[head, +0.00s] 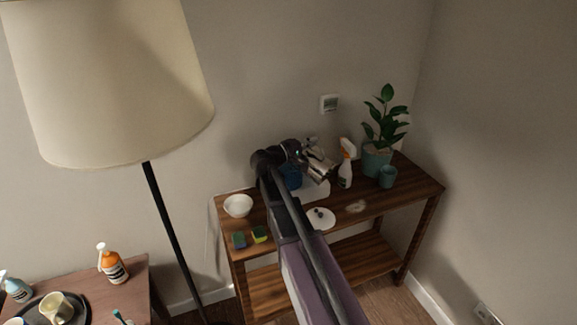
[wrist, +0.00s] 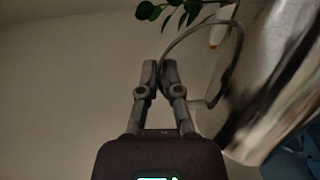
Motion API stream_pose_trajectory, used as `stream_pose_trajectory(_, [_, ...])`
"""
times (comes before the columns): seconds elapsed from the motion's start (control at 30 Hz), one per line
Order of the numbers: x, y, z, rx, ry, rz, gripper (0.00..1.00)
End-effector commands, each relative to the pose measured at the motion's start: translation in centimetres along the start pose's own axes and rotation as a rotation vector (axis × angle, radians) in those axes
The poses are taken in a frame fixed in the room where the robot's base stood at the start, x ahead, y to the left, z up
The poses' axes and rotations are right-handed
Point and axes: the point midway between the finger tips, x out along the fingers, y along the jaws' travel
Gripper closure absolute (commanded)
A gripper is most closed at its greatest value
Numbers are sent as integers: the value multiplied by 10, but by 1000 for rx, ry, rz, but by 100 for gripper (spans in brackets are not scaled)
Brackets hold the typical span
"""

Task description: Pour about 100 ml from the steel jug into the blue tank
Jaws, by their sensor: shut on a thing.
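The steel jug (head: 321,166) is held over the right side of the blue tank (head: 292,179), at the back of the wooden console table. In the wrist view the jug (wrist: 275,85) fills the right side and looks strongly tilted. My gripper (wrist: 160,68) is shut on its thin curved handle. In the head view my arm hides much of the tank. Part of a blue surface, likely the tank (wrist: 297,158), shows below the jug in the wrist view. No stream of water can be made out, and the level in the tank is hidden.
The table (head: 405,193) also holds a white bowl (head: 238,206), sponges (head: 259,235), a white round lid (head: 320,218), a spray bottle (head: 346,165), a teal cup (head: 387,177) and a potted plant (head: 376,160). A pale patch (head: 356,206) marks the tabletop. A floor lamp (head: 110,80) stands left.

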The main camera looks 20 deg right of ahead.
Motion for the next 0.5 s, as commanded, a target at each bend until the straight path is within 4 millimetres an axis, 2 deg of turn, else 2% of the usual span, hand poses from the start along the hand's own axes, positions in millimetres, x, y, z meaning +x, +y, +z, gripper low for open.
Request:
stream_pose_trajectory(0.27, [6,9,17,127,-12,-53,100])
stream_pose_trajectory(0.33, [8,-4,22,183,-17,-77,100])
stream_pose_trajectory(0.5, [11,-11,28,262,-24,-109,100])
